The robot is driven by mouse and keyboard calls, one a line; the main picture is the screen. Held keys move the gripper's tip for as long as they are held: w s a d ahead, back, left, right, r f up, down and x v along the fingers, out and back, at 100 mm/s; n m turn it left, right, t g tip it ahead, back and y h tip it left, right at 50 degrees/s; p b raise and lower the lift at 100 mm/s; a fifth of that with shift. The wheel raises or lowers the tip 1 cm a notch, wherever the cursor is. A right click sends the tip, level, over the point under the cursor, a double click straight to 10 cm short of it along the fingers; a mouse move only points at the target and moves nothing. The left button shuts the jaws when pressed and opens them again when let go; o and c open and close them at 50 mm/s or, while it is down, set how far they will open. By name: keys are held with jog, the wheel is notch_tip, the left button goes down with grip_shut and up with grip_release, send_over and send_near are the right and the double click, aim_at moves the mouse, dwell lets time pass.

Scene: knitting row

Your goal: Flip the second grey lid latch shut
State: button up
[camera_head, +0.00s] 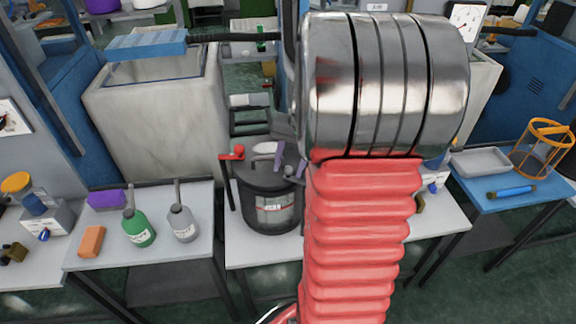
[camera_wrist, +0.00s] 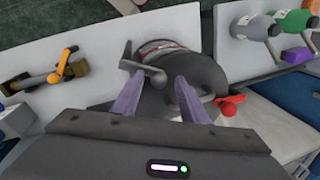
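A dark grey pot (camera_head: 268,208) with a lid and a label stands on the white bench in the head view; it also shows in the wrist view (camera_wrist: 170,50). A grey latch (camera_wrist: 145,71) is at its rim in the wrist view, its rounded end just beyond the gap between my fingertips. A red latch (camera_wrist: 229,104) sits on the other side of the lid and also shows in the head view (camera_head: 233,153). My gripper (camera_wrist: 161,84) has two purple fingers, apart and with nothing visibly held, over the lid. Contact with the grey latch cannot be told.
A green bottle (camera_head: 138,229), a grey bottle (camera_head: 183,224), an orange block (camera_head: 91,241) and a purple item (camera_head: 106,199) stand on the left bench. A yellow-handled fitting (camera_wrist: 62,68) lies left in the wrist view. My red arm hides the bench right of the pot.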

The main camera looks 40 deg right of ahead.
jog(key=shift+f, duration=0.1)
jog(key=shift+c, duration=0.2)
grip_shut()
jog(key=shift+w, duration=0.1)
jog(key=shift+w+d+m+h, duration=0.15)
jog(key=shift+d+m, duration=0.2)
jog(key=shift+m, duration=0.5)
jog(key=shift+d+m+h, duration=0.1)
jog(key=shift+d+m, duration=0.25)
jog(key=shift+m, duration=0.45)
jog(key=shift+w+d+m+h, duration=0.15)
jog(key=shift+d+m, duration=0.2)
jog(key=shift+m, duration=0.5)
jog(key=shift+o, duration=0.2)
grip_release()
jog(key=shift+s, duration=0.15)
